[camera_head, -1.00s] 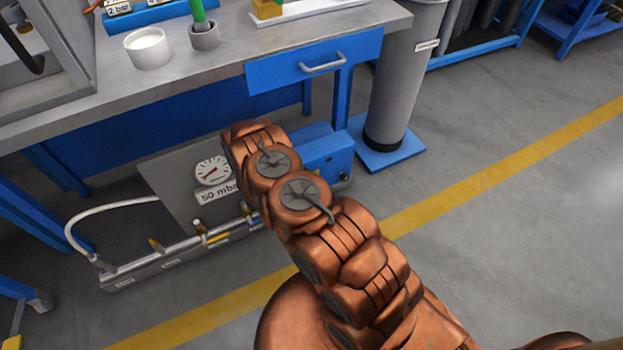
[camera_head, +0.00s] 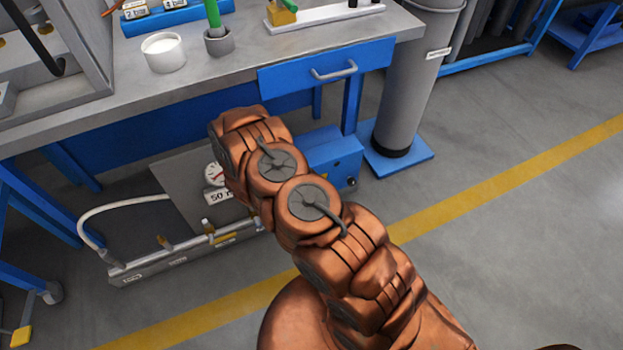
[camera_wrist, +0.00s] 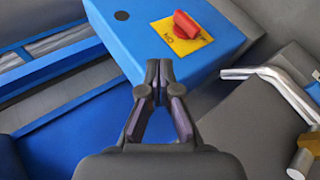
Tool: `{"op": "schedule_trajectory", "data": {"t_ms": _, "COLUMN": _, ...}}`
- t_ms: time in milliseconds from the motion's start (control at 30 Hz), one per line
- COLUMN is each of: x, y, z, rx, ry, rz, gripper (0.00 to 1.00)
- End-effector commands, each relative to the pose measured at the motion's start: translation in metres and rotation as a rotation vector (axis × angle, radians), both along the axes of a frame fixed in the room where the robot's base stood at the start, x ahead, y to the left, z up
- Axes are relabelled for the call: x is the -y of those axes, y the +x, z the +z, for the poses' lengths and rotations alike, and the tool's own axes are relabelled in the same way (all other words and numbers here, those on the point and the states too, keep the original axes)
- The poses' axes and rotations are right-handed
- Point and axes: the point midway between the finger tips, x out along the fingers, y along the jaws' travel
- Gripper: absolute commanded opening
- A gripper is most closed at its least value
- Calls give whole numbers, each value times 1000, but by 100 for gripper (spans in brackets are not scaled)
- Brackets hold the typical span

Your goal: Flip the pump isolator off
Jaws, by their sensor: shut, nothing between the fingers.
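The pump isolator is a red rotary knob (camera_wrist: 187,25) on a yellow plate (camera_wrist: 181,45) in the wrist view. It is fixed to the top of a blue box (camera_wrist: 135,35). Lettering that looks like "ON" appears upside down on the plate's left side; the marking at its right is too small to read. My gripper (camera_wrist: 159,66) is shut and empty. In the picture its fingertips lie below and left of the knob, over the box's near edge, apart from the knob. In the head view the blue box (camera_head: 332,150) shows beyond my arm, which hides the knob and gripper.
A bent metal pipe (camera_wrist: 275,75) and a brass fitting (camera_wrist: 312,142) lie right of the box in the wrist view. In the head view, the workbench (camera_head: 240,62) with a blue drawer (camera_head: 325,72) overhangs the pump unit. A grey cylinder (camera_head: 410,85) stands to the right.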

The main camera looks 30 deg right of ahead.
Motion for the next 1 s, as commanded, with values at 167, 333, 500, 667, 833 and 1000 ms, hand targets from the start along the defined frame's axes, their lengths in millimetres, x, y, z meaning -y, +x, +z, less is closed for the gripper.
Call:
{"op": "schedule_trajectory", "data": {"t_ms": 167, "x": -21, "y": -7, "z": 12, "rx": -1, "ry": 1, "rz": 1, "gripper": 0}}
{"op": "schedule_trajectory", "data": {"t_ms": 333, "x": -29, "y": -11, "z": 16, "rx": 0, "ry": 1, "rz": 0, "gripper": 0}}
{"op": "schedule_trajectory", "data": {"t_ms": 500, "x": -31, "y": -12, "z": 17, "rx": -1, "ry": 0, "rz": -1, "gripper": 0}}
{"op": "schedule_trajectory", "data": {"t_ms": 667, "x": -30, "y": -11, "z": 17, "rx": -1, "ry": 0, "rz": -1, "gripper": 0}}
{"op": "schedule_trajectory", "data": {"t_ms": 833, "x": -30, "y": -11, "z": 17, "rx": -1, "ry": 0, "rz": -1, "gripper": 0}}
{"op": "schedule_trajectory", "data": {"t_ms": 1000, "x": -30, "y": -11, "z": 17, "rx": -1, "ry": 0, "rz": -1, "gripper": 0}}
